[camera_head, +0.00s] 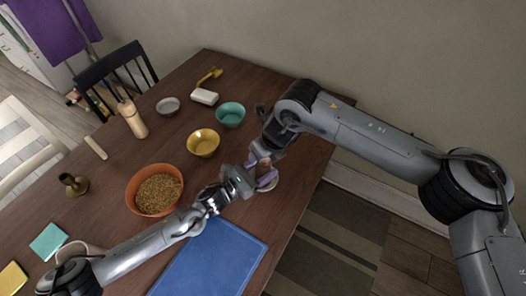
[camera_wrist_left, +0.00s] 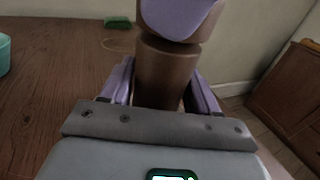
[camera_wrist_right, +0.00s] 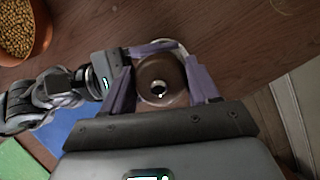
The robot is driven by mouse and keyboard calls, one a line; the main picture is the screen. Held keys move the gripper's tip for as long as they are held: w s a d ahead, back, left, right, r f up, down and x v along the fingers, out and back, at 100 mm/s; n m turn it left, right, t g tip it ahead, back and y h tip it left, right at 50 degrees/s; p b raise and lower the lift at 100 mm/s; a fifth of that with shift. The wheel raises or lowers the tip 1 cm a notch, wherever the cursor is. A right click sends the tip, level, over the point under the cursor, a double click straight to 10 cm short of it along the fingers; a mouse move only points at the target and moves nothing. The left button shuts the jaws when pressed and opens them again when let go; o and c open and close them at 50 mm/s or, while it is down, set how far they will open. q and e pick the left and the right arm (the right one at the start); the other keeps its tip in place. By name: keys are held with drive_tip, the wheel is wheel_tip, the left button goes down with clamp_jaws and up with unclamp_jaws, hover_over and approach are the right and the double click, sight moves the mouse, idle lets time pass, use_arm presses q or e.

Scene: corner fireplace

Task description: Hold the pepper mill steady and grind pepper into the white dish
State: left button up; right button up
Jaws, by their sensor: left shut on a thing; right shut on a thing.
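The brown pepper mill (camera_wrist_left: 165,72) stands between my two grippers near the table's right edge. My left gripper (camera_head: 256,178) is shut on its body, with purple fingers on both sides of it in the left wrist view. My right gripper (camera_head: 263,156) is shut on the mill's top; the right wrist view looks down on its round brown head with a silver knob (camera_wrist_right: 159,89). The white dish (camera_head: 268,187) is below the mill, mostly hidden by the grippers; part of its rim shows in the right wrist view. I cannot see any ground pepper.
An orange bowl of grains (camera_head: 133,188) stands left of the grippers, with a yellow bowl (camera_head: 203,143) and teal bowl (camera_head: 231,114) behind. A blue mat (camera_head: 215,262) lies in front. A wooden bottle-shaped thing (camera_head: 133,122) stands farther left. The table's right edge is close.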

drive_tip(key=shift+m, duration=0.3)
drive_tip(key=m+h, duration=0.1)
drive_tip(key=m, duration=0.1)
drive_tip(key=m+h, duration=0.1)
drive_tip(key=m, duration=0.1)
drive_tip(key=shift+a+m+t, duration=0.1)
drive_tip(key=shift+m+t, duration=0.3)
drive_tip(key=m+h, duration=0.1)
drive_tip(key=m, duration=0.3)
drive_tip(key=shift+r+m+h, duration=0.1)
drive_tip(key=shift+m+h, duration=0.2)
drive_tip(key=shift+h, duration=0.1)
drive_tip(key=m, duration=0.2)
drive_tip(key=m+h, duration=0.1)
drive_tip(key=m, duration=0.1)
drive_tip(key=shift+g+h, duration=0.3)
drive_tip(key=shift+m+g+h, duration=0.5)
drive_tip(key=shift+m+g, duration=0.1)
drive_tip(key=shift+m, duration=1.4)
drive_tip(key=o, duration=1)
